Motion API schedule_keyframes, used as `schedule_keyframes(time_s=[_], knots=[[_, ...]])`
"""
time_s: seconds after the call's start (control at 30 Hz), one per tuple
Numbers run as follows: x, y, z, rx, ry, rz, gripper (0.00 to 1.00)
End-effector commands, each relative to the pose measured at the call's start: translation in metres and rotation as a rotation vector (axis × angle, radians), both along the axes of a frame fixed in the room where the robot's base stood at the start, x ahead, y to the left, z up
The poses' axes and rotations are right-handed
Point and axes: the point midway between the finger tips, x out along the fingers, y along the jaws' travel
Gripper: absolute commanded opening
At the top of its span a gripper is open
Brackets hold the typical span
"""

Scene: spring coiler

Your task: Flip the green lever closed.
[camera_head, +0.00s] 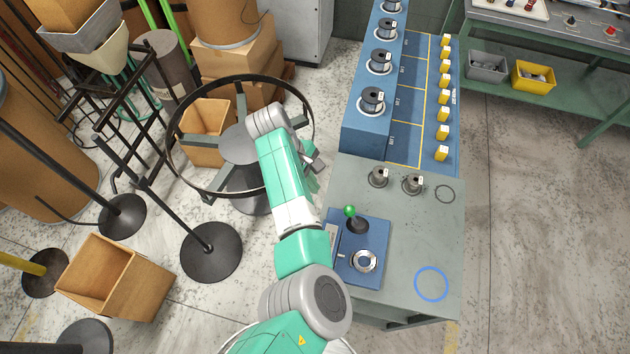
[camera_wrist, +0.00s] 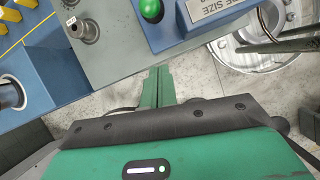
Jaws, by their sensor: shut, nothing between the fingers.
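The green lever shows in the head view as a green ball knob (camera_head: 350,211) above a round black base (camera_head: 357,226). It stands on a blue panel (camera_head: 374,275) on the grey bench top. The knob leans toward the upper left of its base. In the wrist view, the green knob (camera_wrist: 151,10) is cut by the top edge. My gripper (camera_head: 318,162) is shut and empty, up and left of the lever in the head view and apart from it.
A silver round dial (camera_head: 364,261) sits below the lever on the same panel. Two grey spools (camera_head: 378,177) (camera_head: 412,184) stand behind it. A blue ring (camera_head: 431,284) marks clear bench top at the right. A black wheel-like reel stand (camera_head: 186,186) is close left of my arm.

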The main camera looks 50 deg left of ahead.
Motion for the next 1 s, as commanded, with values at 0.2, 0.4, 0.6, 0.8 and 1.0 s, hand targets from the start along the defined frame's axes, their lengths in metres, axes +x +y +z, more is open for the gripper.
schedule_keyframes(time_s=[0.2,0.4,0.6,0.8,1.0], knots=[[0.011,-0.018,-0.046,-0.002,0.002,-0.001,0.0],[0.024,-0.042,-0.049,0.002,-0.001,-0.003,0.0],[0.031,-0.055,-0.047,0.0,0.0,0.001,0.0],[0.032,-0.056,-0.047,0.0,0.0,0.001,0.0],[0.033,-0.057,-0.046,0.004,0.002,-0.002,0.0]])
